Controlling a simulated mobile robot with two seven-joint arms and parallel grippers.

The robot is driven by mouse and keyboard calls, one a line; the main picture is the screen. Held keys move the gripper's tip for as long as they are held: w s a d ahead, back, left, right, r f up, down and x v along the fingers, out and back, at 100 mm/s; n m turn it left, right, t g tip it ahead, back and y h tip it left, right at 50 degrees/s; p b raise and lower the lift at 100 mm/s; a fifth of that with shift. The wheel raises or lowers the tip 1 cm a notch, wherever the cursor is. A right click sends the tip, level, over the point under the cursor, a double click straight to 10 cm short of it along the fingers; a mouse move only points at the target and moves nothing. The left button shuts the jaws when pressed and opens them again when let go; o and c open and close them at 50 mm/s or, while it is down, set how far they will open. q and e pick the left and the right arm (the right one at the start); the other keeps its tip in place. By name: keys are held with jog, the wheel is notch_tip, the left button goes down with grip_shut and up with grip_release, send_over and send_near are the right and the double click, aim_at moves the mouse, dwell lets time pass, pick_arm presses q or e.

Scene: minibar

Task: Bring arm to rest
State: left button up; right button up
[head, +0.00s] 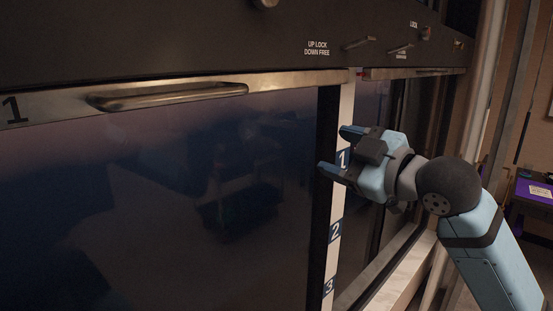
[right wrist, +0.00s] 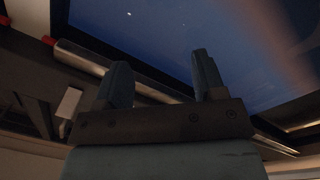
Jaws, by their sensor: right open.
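My right gripper (head: 334,151) is open and empty, in front of the white strip with number labels between the two glass panels. My blue right arm comes in from the right side of the head view. In the right wrist view the two dark fingers of the right gripper (right wrist: 158,82) stand apart with nothing between them. A metal bar (right wrist: 82,58) and a dark blue glass panel (right wrist: 165,30) lie beyond them. I cannot tell whether a finger touches the strip. My left gripper is not in view.
A large dark glass door (head: 180,190) with a metal handle (head: 165,95) fills the left. A dark panel with latches (head: 360,43) runs above. A second glass panel (head: 395,215) sits behind my arm. A purple surface with paper (head: 535,190) stands at far right.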

jog(key=s+d+f+m+h, duration=0.1)
jog(key=d+f+m+h, duration=0.15)
jog(key=f, duration=0.85)
jog(key=d+f+m+h, duration=0.1)
jog(key=f+m, duration=0.3)
jog(key=f, duration=0.7)
jog(key=s+d+f+m+h, duration=0.1)
jog(key=f+m, duration=0.2)
jog(key=f, duration=0.8)
jog(key=s+d+f+m+g+h, duration=0.1)
jog(key=s+d+f+m+h, duration=0.1)
jog(key=s+f, duration=0.9)
jog(key=s+d+f+m+g+h, duration=0.1)
jog(key=s+d+f+m+h, duration=0.1)
jog(key=s+f, duration=0.9)
notch_tip(320, 180, down, 4)
jog(key=shift+s+d+r+m+g+p, duration=0.1)
jog(key=shift+s+d+m+g+p, duration=0.2)
jog(key=shift+d+m+p, duration=0.1)
jog(key=shift+h, duration=0.25)
jog(key=c, duration=0.4)
jog(key=shift+w+a, duration=0.1)
jog(key=shift+a, duration=0.1)
